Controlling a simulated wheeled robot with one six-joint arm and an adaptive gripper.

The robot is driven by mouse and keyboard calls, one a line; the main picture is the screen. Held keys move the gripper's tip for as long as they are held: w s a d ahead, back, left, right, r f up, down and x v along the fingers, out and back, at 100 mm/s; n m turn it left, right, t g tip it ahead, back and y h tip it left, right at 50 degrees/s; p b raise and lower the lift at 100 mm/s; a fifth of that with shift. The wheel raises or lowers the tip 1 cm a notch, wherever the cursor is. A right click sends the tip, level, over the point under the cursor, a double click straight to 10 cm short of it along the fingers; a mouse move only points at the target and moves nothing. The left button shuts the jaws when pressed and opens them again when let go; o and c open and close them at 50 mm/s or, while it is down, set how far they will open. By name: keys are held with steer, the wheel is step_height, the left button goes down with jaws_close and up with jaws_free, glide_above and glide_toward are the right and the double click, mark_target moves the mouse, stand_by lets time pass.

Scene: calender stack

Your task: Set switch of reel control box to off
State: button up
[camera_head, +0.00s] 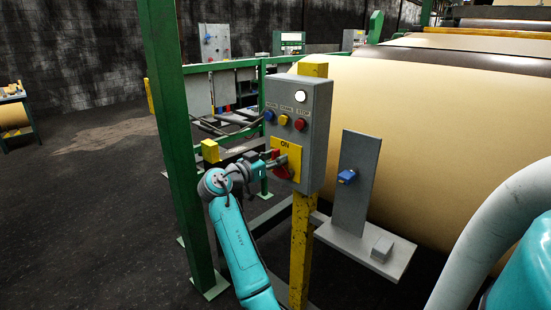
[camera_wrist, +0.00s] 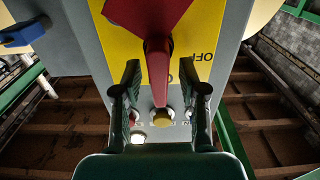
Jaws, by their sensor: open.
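The reel control box (camera_head: 312,150) is grey and stands on a yellow post in the head view. Its yellow plate (camera_head: 287,150) reads ON at the top, above the red switch (camera_head: 284,173). In the wrist view, the box appears upside down and the red switch (camera_wrist: 150,18) fills the top middle, with its handle pointing down the picture towards the buttons. OFF is printed beside it on the yellow plate (camera_wrist: 208,30). My gripper (camera_wrist: 160,70) is open, with one finger on each side of the handle. Contact cannot be told. My gripper (camera_head: 277,157) partly covers the switch in the head view.
A white lamp (camera_head: 300,97) and blue, yellow and red buttons sit above the plate. A green post (camera_head: 172,120) stands left of my arm. A grey bracket with a blue knob (camera_head: 347,176) is at right, before a large cream roll (camera_head: 430,140).

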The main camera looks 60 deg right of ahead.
steer(key=shift+d, duration=0.15)
jaws_close()
stand_by(0.4)
steer(key=n, duration=0.4)
steer(key=shift+w+f, duration=0.1)
steer(key=shift+w, duration=0.3)
steer(key=n, duration=0.4)
steer(key=w+f+n, duration=0.1)
steer(key=n, duration=0.4)
steer(key=f+n, duration=0.1)
steer(key=n, duration=0.3)
steer(key=shift+w+d+f+n, duration=0.15)
steer(key=shift+w+d+n, duration=0.15)
steer(key=shift+n, duration=0.1)
